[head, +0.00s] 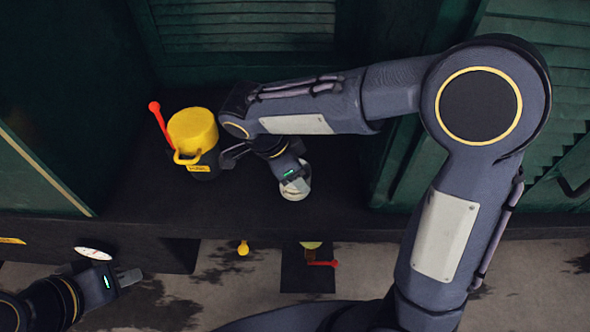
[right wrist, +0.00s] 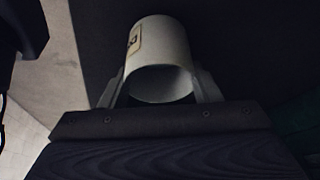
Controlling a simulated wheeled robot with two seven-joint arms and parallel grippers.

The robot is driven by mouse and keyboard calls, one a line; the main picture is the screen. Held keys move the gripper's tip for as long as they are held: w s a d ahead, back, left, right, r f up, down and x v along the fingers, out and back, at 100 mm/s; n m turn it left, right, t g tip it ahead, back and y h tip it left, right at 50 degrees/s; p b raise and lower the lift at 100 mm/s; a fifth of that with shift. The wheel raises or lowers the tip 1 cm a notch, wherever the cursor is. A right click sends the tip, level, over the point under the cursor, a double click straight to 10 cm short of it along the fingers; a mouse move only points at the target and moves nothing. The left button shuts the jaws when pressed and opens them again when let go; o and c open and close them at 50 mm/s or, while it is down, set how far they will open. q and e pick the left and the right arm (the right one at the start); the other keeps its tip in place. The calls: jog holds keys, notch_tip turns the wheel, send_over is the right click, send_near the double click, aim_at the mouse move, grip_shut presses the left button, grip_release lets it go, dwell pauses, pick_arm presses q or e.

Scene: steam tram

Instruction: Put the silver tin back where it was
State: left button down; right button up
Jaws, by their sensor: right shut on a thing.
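The silver tin (head: 297,191) looks pale and round from above in the head view. In the right wrist view it is a whitish cylinder (right wrist: 160,55) with a small label on its side and a dark round end toward the camera. My right gripper (right wrist: 160,88) has one finger on each side of the tin and is shut on it. The tin is over the dark shelf, near its front edge; whether it touches the shelf is unclear. My left gripper (head: 130,277) is low at the left, in front of the shelf, and its finger gap is not clear.
A yellow-topped can (head: 193,128) with a red-tipped rod (head: 158,116) stands on the dark shelf (head: 235,208), left of my right gripper. A white disc (head: 93,253) is near my left gripper. A small yellow object (head: 243,248) and a red-handled item (head: 322,263) are lower down.

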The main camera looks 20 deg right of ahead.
jog(key=shift+f, duration=0.25)
jog(key=o, duration=1.1)
jog(key=shift+r, duration=0.25)
jog(key=v, duration=1.1)
jog(key=shift+a+r, duration=0.25)
jog(key=shift+r, duration=0.1)
jog(key=shift+s, duration=0.1)
